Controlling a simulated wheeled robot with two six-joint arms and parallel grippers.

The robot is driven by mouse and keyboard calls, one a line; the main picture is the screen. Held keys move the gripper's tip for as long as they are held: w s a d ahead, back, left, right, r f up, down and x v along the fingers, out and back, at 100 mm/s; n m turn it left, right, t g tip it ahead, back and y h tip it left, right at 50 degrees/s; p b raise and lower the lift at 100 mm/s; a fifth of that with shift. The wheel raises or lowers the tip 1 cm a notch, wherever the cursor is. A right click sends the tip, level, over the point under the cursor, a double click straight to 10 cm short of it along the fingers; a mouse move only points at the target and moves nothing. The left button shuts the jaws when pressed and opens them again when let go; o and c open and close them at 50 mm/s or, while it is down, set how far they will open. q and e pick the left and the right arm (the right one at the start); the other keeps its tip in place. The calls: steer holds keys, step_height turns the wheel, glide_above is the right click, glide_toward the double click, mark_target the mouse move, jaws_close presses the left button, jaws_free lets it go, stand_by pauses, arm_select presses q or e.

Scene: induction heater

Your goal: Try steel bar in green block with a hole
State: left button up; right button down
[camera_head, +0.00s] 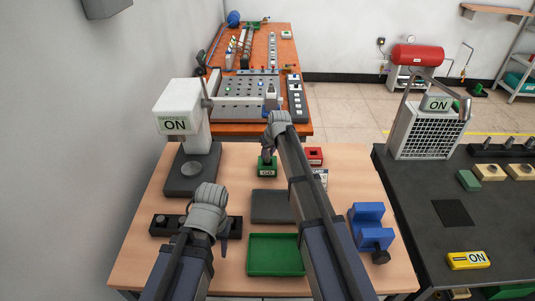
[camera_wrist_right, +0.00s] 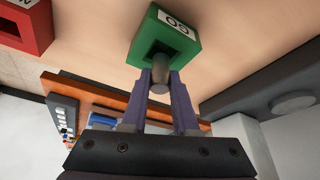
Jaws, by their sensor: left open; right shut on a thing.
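The green block (camera_head: 267,170) stands on the wooden table in the head view, with a white label. In the right wrist view the green block (camera_wrist_right: 181,48) shows its dark square hole and a "GO" label. My right gripper (camera_wrist_right: 160,82) is shut on a short grey steel bar (camera_wrist_right: 160,70). The bar's far end is at the mouth of the hole; I cannot tell how deep it sits. In the head view my right gripper (camera_head: 267,154) is right at the block and hides the bar. My left gripper (camera_head: 224,246) is open and empty, left of the green tray.
A red block (camera_head: 315,155) stands right of the green one. A grey plate (camera_head: 271,206), green tray (camera_head: 248,268), blue vise (camera_head: 371,228) and black holder (camera_head: 164,226) lie nearer. A white "ON" machine (camera_head: 179,118) stands left. Bare tabletop shows between them.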

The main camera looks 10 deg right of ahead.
mark_target(268, 154)
arm_select(q)
steer(key=shift+f+b, duration=0.65)
arm_select(e)
steer(key=shift+f, duration=0.7)
stand_by(0.5)
steer(key=c, duration=0.6)
jaws_free()
arm_select(q)
steer(key=shift+r, duration=0.1)
arm_select(e)
steer(key=shift+r, duration=0.1)
steer(key=p+v, duration=0.7)
steer(key=shift+s+r, duration=0.2)
steer(key=shift+r, duration=0.1)
arm_select(q)
step_height(268, 154, up, 7)
arm_select(e)
steer(key=shift+f, duration=0.1)
